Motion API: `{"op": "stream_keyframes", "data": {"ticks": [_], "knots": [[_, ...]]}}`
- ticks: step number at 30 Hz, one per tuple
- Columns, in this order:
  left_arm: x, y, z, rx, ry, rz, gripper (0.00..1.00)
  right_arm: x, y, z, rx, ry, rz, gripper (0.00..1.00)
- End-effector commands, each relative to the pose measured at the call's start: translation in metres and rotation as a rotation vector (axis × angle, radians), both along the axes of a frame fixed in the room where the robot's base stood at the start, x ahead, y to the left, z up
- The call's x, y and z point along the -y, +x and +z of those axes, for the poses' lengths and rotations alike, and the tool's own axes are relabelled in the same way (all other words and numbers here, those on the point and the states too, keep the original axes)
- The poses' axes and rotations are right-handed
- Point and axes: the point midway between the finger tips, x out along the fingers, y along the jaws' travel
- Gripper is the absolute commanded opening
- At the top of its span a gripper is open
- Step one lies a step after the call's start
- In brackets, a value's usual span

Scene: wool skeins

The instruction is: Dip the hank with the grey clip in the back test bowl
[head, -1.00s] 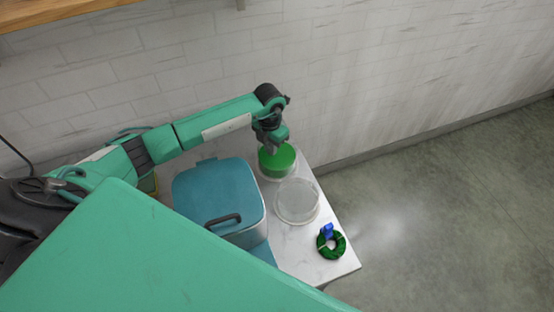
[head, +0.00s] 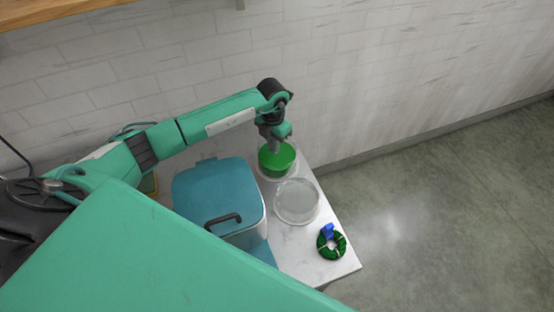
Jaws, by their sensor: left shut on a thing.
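The back test bowl (head: 279,165) is clear and holds green liquid. It stands near the wall at the back of the white table. My left gripper (head: 271,146) points down over this bowl, at its back left part. It is shut on a small grey piece, which fits the grey clip; the wool of that hank cannot be told apart from the green in the bowl. A second clear bowl (head: 297,202) with pale contents stands in front of it. My right gripper is not in view.
A green hank with a blue clip (head: 331,242) lies at the table's front right corner. A blue-lidded box (head: 216,190) with a dark handle stands left of the bowls. The white table (head: 300,258) ends just right of the bowls; the wall is close behind.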

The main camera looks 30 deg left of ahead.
Motion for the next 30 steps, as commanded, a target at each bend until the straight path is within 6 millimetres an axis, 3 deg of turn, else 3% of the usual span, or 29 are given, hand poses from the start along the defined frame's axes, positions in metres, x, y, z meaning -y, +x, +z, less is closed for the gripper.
{"op": "stream_keyframes", "data": {"ticks": [30], "knots": [[0.000,0.000,0.078,0.001,0.000,0.000,0.00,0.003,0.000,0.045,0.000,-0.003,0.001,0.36]]}}
